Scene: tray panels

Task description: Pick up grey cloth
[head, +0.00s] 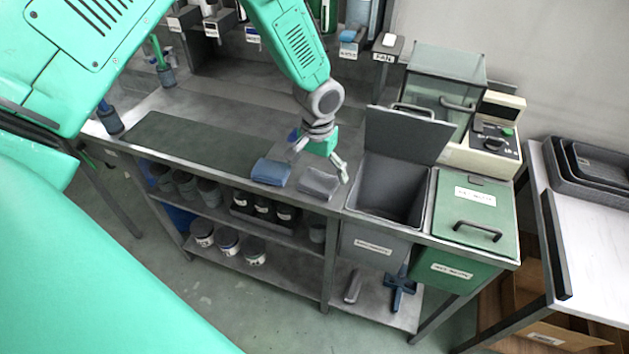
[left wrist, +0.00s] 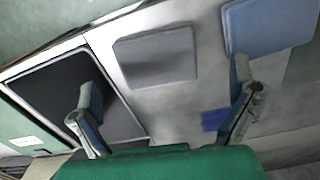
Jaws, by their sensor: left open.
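The grey cloth (head: 319,183) lies folded flat near the front edge of the steel counter, just left of the open grey bin. It also shows whole in the left wrist view (left wrist: 155,57), near the top middle. My left gripper (head: 319,162) is above and just behind the cloth, pointing down, with its fingers spread wide and nothing between them. In the left wrist view my left gripper (left wrist: 165,82) has one finger over the dark bin opening and the other near the blue cloth. My right gripper is not in view.
A folded blue cloth (head: 271,172) lies just left of the grey cloth. The open grey bin (head: 388,192) has its lid raised behind it. A green lidded bin (head: 474,212) stands further right. The counter (head: 225,92) behind and left is mostly clear.

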